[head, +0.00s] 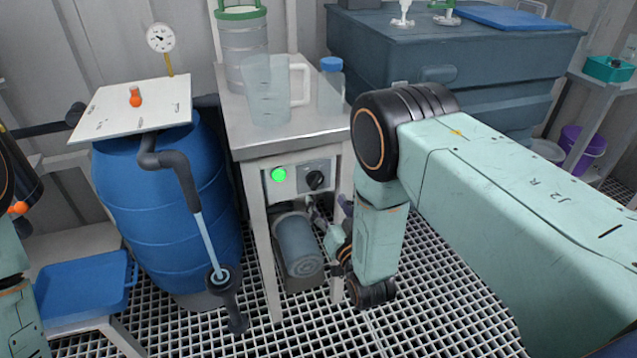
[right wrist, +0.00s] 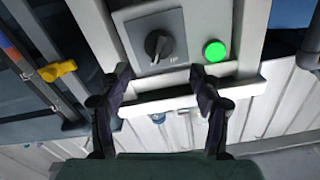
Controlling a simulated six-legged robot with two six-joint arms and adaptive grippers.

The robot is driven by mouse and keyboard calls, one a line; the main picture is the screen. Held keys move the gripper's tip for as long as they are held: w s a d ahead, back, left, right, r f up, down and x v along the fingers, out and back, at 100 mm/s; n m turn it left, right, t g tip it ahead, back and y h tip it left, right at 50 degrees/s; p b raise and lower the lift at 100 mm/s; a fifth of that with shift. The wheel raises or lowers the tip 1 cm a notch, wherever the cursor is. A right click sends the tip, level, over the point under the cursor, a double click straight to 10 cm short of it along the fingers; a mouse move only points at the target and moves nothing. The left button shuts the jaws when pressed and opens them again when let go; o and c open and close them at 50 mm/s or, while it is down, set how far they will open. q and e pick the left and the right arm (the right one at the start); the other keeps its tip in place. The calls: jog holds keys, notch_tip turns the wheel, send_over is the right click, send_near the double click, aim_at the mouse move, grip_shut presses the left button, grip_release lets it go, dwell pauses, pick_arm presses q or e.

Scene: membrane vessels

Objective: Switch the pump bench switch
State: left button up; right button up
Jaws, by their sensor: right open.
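The pump bench switch (head: 315,180) is a black rotary knob on a grey plate on the front of the steel bench (head: 300,135). A lit green lamp (head: 278,175) sits to its left. My right gripper (head: 317,208) is just below the switch, partly hidden by my right arm. In the right wrist view the knob (right wrist: 158,45) and the green lamp (right wrist: 215,50) show beyond the fingertips. The right gripper (right wrist: 163,80) is open and empty there, its fingers apart and the knob beyond the gap. My left gripper is not in view.
A blue barrel (head: 165,220) stands left, and a dark blue tank (head: 460,75) is behind right.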

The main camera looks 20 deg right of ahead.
aim_at(318, 184)
jog(key=w+b, duration=0.1)
jog(key=w, duration=0.2)
jog(key=w+b, duration=0.1)
jog(key=w, duration=0.2)
jog(key=shift+a+f, duration=0.1)
jog(key=shift+f, duration=0.1)
jog(key=shift+w+r, duration=0.15)
jog(key=shift+w, duration=0.45)
jog(key=shift+c, duration=1.4)
jog(key=c, duration=0.9)
